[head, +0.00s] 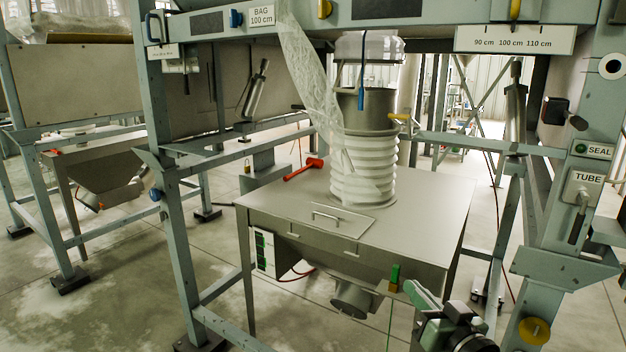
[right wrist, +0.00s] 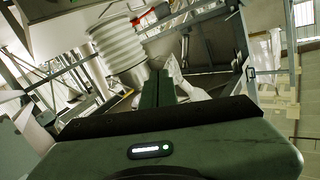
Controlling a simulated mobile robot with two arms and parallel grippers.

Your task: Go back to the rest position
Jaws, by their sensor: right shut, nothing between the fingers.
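My right gripper (head: 412,290) is low at the bottom right of the head view, in front of the steel table's front right corner. Its green fingers (right wrist: 157,88) show in the right wrist view, pressed together with nothing between them. My left gripper is in neither view. The steel table (head: 420,205) stands behind my right gripper. On it stands a white ribbed bellows (head: 364,170) around a metal spout; the bellows also shows in the right wrist view (right wrist: 118,48). A translucent plastic film (head: 305,75) hangs down beside the bellows.
The blue-grey frame (head: 178,235) stands left of the table. A right post carries SEAL (head: 592,150) and TUBE (head: 584,188) controls. A yellow knob (head: 534,331) is right of my gripper. The floor at lower left is mostly clear.

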